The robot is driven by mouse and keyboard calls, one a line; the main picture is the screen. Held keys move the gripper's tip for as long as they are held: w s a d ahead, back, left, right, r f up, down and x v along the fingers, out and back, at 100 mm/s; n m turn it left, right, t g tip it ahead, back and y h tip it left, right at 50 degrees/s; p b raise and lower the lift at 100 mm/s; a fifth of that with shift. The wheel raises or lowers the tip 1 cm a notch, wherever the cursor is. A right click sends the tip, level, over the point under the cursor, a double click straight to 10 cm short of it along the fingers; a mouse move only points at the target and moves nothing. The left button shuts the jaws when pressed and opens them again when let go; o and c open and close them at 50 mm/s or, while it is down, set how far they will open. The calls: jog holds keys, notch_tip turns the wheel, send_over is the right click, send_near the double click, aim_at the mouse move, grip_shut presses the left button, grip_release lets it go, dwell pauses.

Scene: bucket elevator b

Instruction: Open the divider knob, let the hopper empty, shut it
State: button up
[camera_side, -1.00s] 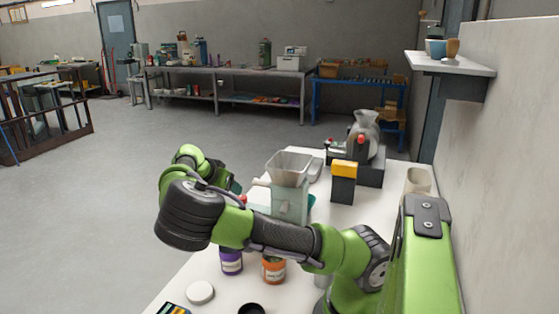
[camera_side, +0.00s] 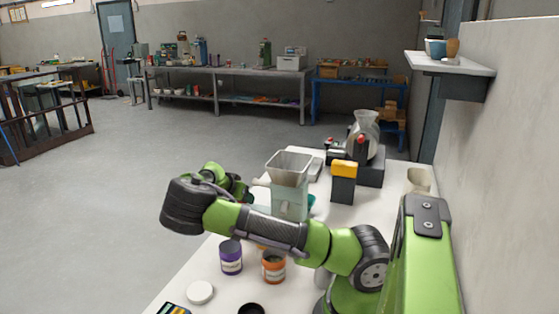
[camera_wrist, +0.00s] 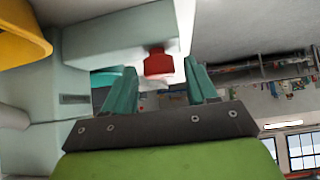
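The pale grey-green machine (camera_side: 289,203) stands on the white bench with a square, open-topped hopper (camera_side: 289,166) on it. I cannot tell what is in the hopper. In the wrist view a red knob (camera_wrist: 158,63) sticks out of a pale block (camera_wrist: 122,38) of the machine. My gripper (camera_wrist: 162,78) is open, its two teal fingers apart with the knob between them near the tips. I see no finger touching the knob. In the side view my arm hides the knob and the fingertips.
In front of the machine stand a purple jar (camera_side: 231,257) and an orange jar (camera_side: 273,267), with a white lid (camera_side: 200,292) nearby. A black block with a yellow top (camera_side: 344,168) and a second machine (camera_side: 362,140) stand behind to the right.

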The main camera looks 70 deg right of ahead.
jog(key=c, duration=0.9)
jog(key=shift+s+n+t, duration=0.25)
jog(key=shift+n+t, duration=1.05)
jog(key=shift+n, duration=0.3)
jog(key=shift+n+t+y, duration=0.3)
jog(key=shift+n+t, duration=0.1)
jog(key=shift+n, duration=0.2)
jog(key=o, duration=1)
jog(key=shift+o, duration=0.2)
jog(key=v, duration=1.7)
